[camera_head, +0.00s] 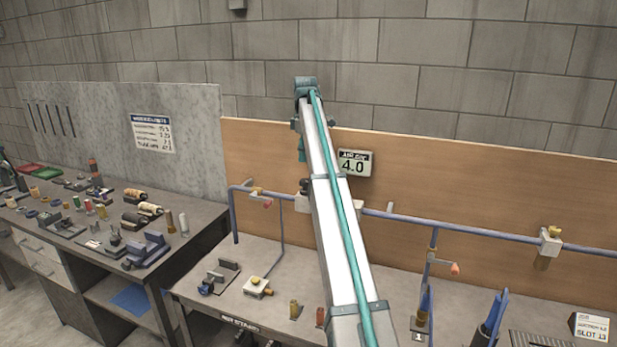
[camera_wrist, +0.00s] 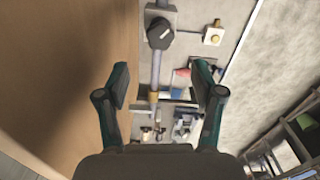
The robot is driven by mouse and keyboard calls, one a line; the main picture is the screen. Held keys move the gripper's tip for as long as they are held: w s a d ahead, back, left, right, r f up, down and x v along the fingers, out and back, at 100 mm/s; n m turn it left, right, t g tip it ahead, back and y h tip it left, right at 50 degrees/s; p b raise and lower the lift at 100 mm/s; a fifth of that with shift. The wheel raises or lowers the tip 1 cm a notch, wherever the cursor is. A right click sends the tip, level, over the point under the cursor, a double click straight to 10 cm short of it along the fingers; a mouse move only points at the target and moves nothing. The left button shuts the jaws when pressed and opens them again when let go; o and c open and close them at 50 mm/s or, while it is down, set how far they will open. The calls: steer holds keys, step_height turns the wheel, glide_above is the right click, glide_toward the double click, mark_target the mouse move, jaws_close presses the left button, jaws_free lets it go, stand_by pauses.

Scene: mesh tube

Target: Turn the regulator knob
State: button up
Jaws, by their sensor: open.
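The regulator knob (camera_wrist: 160,33) is a dark, ridged round cap on a light grey body (camera_wrist: 163,13), at the top middle of the wrist view. In the head view the regulator (camera_head: 303,203) shows on the pipe just left of my arm, partly covered by it. My gripper (camera_wrist: 160,80) is open, with its two teal and dark fingers apart and nothing between them. In the wrist picture the knob lies above the fingertips, near the middle line of the gap, apart from both fingers.
A blue-grey pipe (camera_head: 385,212) runs along the wooden board (camera_head: 470,190). A sign (camera_head: 354,163) reads 4.0. The bench below holds a small block with a brass knob (camera_head: 257,287) and other parts. Another bench (camera_head: 195,235) with many small parts stands at left.

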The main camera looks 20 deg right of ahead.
mark_target(305, 180)
step_height(305, 180, down, 10)
steer(key=p, duration=0.3)
steer(key=shift+r+p, duration=0.2)
steer(key=shift+p, duration=0.15)
steer(key=c, duration=1.1)
steer(key=shift+c, duration=0.2)
